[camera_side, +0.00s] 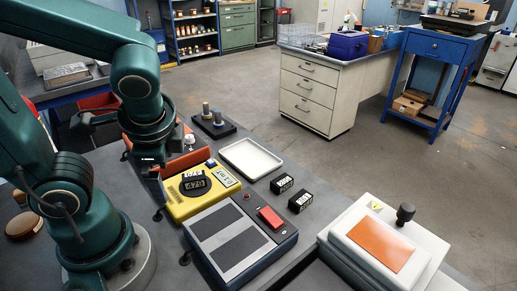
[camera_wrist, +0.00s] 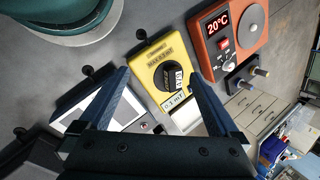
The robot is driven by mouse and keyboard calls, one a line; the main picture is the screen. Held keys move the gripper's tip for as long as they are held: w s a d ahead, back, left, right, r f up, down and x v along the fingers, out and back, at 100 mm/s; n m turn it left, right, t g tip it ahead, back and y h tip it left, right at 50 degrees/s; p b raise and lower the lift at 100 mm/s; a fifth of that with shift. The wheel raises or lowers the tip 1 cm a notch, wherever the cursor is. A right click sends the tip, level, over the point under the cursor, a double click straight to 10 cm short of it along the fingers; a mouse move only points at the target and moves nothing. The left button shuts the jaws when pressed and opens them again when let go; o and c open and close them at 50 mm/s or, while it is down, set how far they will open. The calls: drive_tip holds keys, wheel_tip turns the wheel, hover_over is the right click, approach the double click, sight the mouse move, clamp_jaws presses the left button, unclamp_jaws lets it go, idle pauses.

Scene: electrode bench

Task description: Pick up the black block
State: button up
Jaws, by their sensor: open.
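Two small black blocks with white printed labels sit on the grey bench in the side view. One black block (camera_side: 283,183) is just in front of the white tray (camera_side: 252,159); the other black block (camera_side: 301,202) is nearer the camera, to its right. The two are apart. My gripper (camera_side: 150,167) is above the left part of the bench, well left of both blocks, beside the yellow meter (camera_side: 203,192). In the wrist view my gripper (camera_wrist: 158,76) is open, with the yellow meter (camera_wrist: 161,75) showing between its fingers. I cannot make out either block in the wrist view.
A grey device with a red switch (camera_side: 269,217) stands left of the blocks. A white device with an orange panel (camera_side: 382,240) stands at the right. An orange hotplate (camera_wrist: 228,38) and a black two-post stand (camera_side: 214,124) are behind. The tray looks empty.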

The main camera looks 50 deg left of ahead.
sight(194, 178)
drive_tip(key=w+m+y, duration=0.1)
drive_tip(key=m, duration=0.1)
drive_tip(key=a+f+m+y, duration=0.1)
drive_tip(key=m+y, duration=0.1)
drive_tip(key=m, duration=0.1)
drive_tip(key=w+f+m+y, duration=0.1)
drive_tip(key=m+y, duration=0.1)
drive_tip(key=shift+w+a+f+m, duration=0.15)
drive_tip(key=shift+w+a+m, duration=0.15)
drive_tip(key=shift+m, duration=0.1)
drive_tip(key=f+m+t+y, duration=0.1)
drive_tip(key=m, duration=0.1)
drive_tip(key=w+d+f+m+t+y, duration=0.1)
drive_tip(key=m, duration=0.1)
drive_tip(key=w+d+m+t, duration=0.1)
drive_tip(key=m, duration=0.1)
drive_tip(key=shift+w+d+f+m+y, duration=0.1)
drive_tip(key=shift+w+f+m+y, duration=0.05)
drive_tip(key=shift+f+m+y, duration=0.25)
drive_tip(key=shift+s+d+f+m+t, duration=0.2)
drive_tip(key=shift+d+f+m+t, duration=0.1)
drive_tip(key=shift+f+m+t, duration=0.25)
drive_tip(key=shift+x, duration=2.45)
drive_tip(key=shift+r, duration=0.1)
clamp_jaws()
